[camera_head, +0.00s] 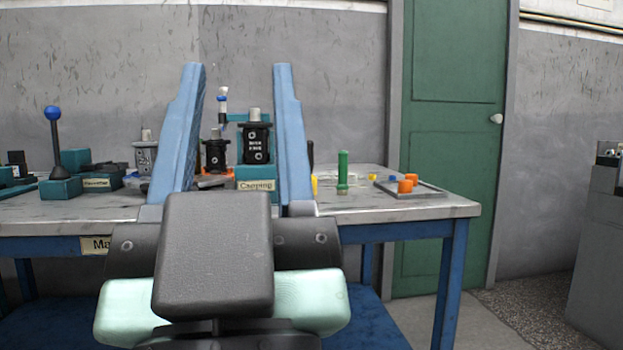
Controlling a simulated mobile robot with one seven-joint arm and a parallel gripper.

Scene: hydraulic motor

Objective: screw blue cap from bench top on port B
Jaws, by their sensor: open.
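My gripper (238,68) is in the foreground, its two long blue fingers spread wide with nothing held between them. A small blue cap (393,178) sits at the tray on the right part of the bench top, right of my gripper and partly behind orange caps. A black hydraulic motor (256,142) with a silver shaft stands upright on a teal block, seen between my fingers. Round ports show on its front face, but the lettering is too small to tell which is port B. The bench top (440,207) runs behind my gripper.
Two orange caps (408,184) and a grey tray (420,192) are on the right, with a green cylinder (343,172) left of them. A second black motor (215,152) stands near my left finger. A blue-knobbed lever (54,145) rises at left. The bench's front right is clear.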

